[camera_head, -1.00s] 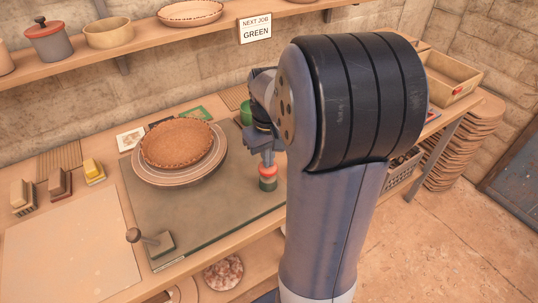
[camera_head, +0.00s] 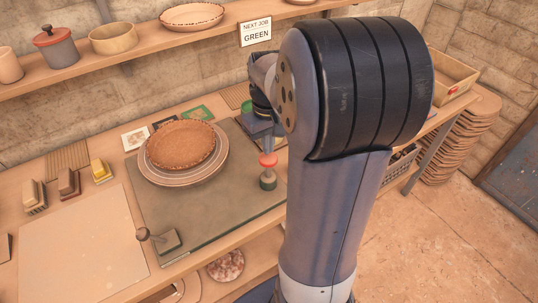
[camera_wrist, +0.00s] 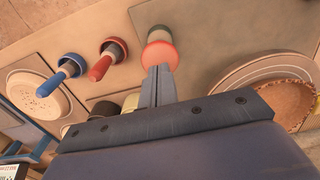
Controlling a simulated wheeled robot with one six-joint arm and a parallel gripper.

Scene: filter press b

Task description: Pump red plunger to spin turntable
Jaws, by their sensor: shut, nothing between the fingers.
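The red plunger knob (camera_head: 268,160) stands above its dark green base (camera_head: 268,182) at the right of the grey-green board, with a stretch of stem showing between them. My gripper (camera_head: 267,151) is shut and empty, pointing down with its fingertips at the top of the knob. In the wrist view my fingertips (camera_wrist: 158,69) overlap the red knob (camera_wrist: 161,54); I cannot tell whether they touch it. The round turntable (camera_head: 219,165) carries a brown crust-like disc (camera_head: 181,146), left of the plunger. The turntable also shows in the wrist view (camera_wrist: 240,68).
A tool with a handle (camera_head: 160,238) sits at the board's front left corner. Blue-handled (camera_wrist: 65,75) and red-handled (camera_wrist: 107,60) things stand left in the wrist view. A shelf (camera_head: 130,57) runs along the wall. My arm hides the table's right part.

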